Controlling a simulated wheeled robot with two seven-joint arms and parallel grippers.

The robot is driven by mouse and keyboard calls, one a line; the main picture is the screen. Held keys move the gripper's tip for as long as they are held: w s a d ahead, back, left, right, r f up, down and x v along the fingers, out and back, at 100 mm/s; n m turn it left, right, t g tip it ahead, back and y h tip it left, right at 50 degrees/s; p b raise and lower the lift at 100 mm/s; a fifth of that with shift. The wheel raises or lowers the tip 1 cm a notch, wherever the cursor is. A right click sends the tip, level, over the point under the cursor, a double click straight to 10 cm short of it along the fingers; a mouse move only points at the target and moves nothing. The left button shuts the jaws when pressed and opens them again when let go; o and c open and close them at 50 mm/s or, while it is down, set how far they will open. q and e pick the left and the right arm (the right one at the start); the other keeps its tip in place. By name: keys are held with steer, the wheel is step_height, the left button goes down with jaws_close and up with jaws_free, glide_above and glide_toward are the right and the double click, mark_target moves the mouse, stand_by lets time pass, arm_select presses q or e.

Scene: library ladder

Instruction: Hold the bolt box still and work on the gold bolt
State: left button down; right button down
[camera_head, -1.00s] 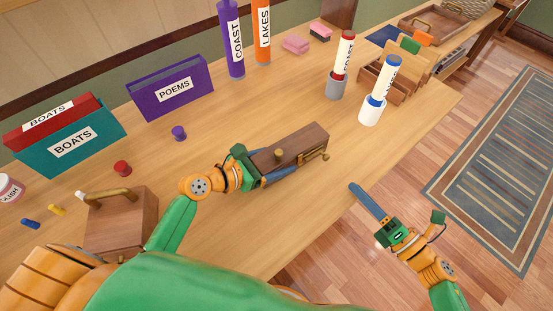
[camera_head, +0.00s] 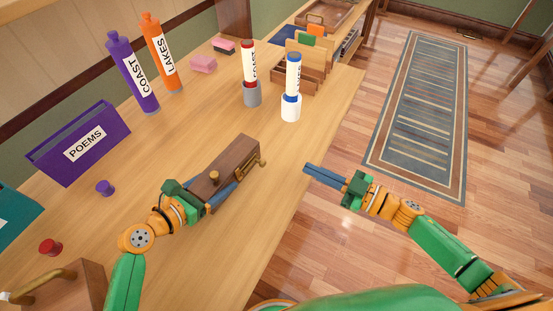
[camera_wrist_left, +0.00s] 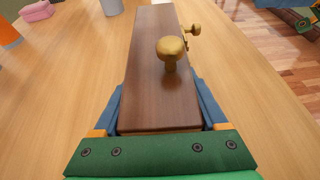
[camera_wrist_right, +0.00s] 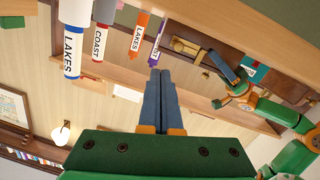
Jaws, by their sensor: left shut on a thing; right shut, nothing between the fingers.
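The bolt box (camera_head: 238,152) is a brown wooden block on the table, with a gold knob (camera_head: 215,176) on top. The gold bolt (camera_head: 252,160) is on its right side, facing the table's edge; it also shows beyond the knob in the left wrist view (camera_wrist_left: 192,30). My left gripper (camera_head: 212,190) is shut on the bolt box, one blue finger along each side.
Red-capped and blue-capped tubes (camera_head: 292,75) stand in holders beyond the box. A purple POEMS box (camera_head: 60,160), two bottles (camera_head: 165,60) and a purple stopper (camera_head: 105,187) are at the left. A handled wooden box (camera_head: 85,285) is near. Open floor lies right.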

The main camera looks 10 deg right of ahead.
steer(key=m, duration=0.5)
steer(key=d+r+m, duration=0.1)
steer(key=m, duration=0.4)
steer(key=w+d+m, duration=0.1)
steer(key=m, duration=0.5)
steer(key=shift+d+r+h, duration=0.15)
steer(key=shift+h, duration=0.25)
steer(key=shift+w, duration=0.1)
steer(key=x, duration=0.9)
steer(key=shift+w+a, duration=0.15)
steer(key=shift+a, duration=0.25)
steer(key=shift+s+a+f, duration=0.3)
steer(key=shift+a+f, duration=0.05)
steer(key=shift+a, duration=0.15)
steer(key=shift+s+a+f, duration=0.3)
steer(key=shift+a, duration=0.2)
steer(key=shift+s+a+f, duration=0.35)
steer(key=shift+s+a, duration=0.1)
steer(key=shift+a, duration=0.05)
